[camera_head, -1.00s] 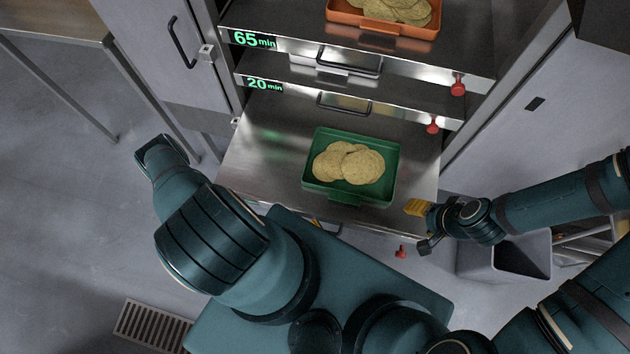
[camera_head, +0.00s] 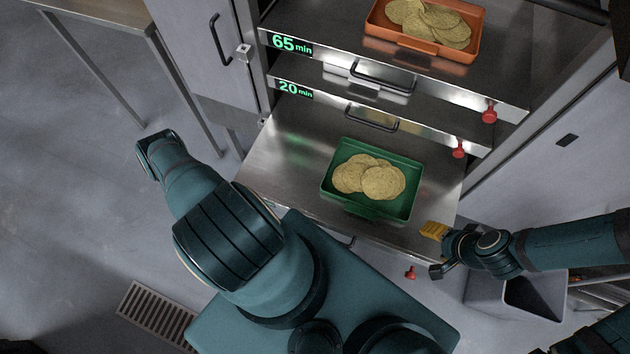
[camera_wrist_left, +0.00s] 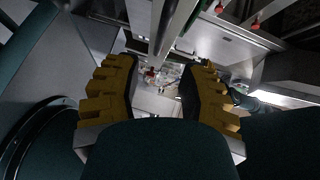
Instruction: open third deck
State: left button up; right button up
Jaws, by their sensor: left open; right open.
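Steel decks are stacked in a cabinet. The upper deck front (camera_head: 330,59) carries a green "65 min" display, and the deck front below it (camera_head: 400,126) reads "20 min". Each has a dark bar handle and a red knob. The lowest visible deck (camera_head: 272,165) is out and carries a green tray (camera_head: 345,206) of chips. My right gripper (camera_head: 436,250) is open and empty by that deck's front right corner, near a low red knob (camera_head: 411,272). My left gripper is hidden in the head view; the left wrist view shows its yellow fingers (camera_wrist_left: 160,88) spread, with nothing clearly between them.
An orange tray (camera_head: 472,57) of chips sits on the upper deck. A grey bin (camera_head: 533,298) stands at the lower right, below my right arm. A closed cabinet door (camera_head: 190,50) and a table (camera_head: 100,14) are on the left. The left floor is clear, with a grate (camera_head: 150,310).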

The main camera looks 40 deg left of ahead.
pick_arm(q)
jog(key=shift+v, duration=1.55)
